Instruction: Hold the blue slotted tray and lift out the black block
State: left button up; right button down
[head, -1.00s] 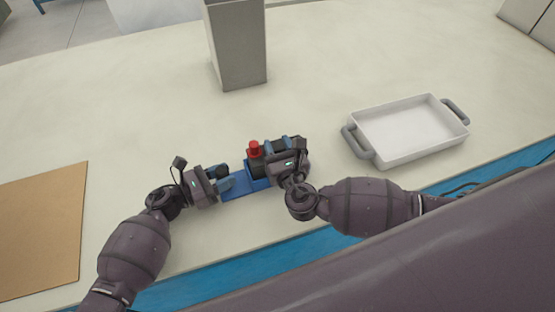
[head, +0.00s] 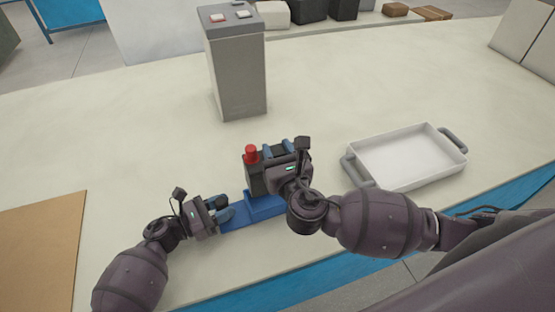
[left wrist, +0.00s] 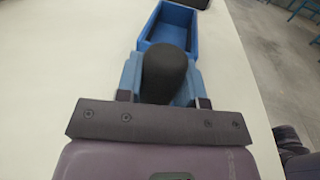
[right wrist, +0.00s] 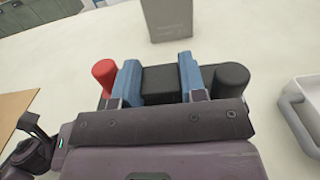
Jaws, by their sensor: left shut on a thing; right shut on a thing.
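The blue slotted tray (head: 264,207) lies on the table; in the left wrist view its slot (left wrist: 172,24) looks empty. My left gripper (head: 224,210) is shut on the tray's left end, around a black rounded knob (left wrist: 165,73). The black block (head: 254,179), with a red terminal (head: 251,153) on top, is upright above the tray. My right gripper (head: 279,152) is shut on its upper middle part. In the right wrist view the fingers sit between the red terminal (right wrist: 104,76) and a black terminal (right wrist: 231,80).
A white tray with grey handles (head: 408,158) stands to the right. A grey box-like post (head: 238,75) stands behind the block. A brown board (head: 38,245) lies at the left. The table between them is clear.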

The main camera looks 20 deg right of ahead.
jog(key=shift+r, duration=0.55)
pick_arm(q)
jog(key=o, duration=1.1)
jog(key=shift+o, duration=0.2)
jog(key=shift+s+a, duration=0.35)
jog(key=shift+a, duration=1.65)
jog(key=shift+s+a, duration=0.4)
jog(key=shift+a, duration=1.55)
jog(key=shift+s+a, duration=0.35)
jog(key=shift+a, duration=1.65)
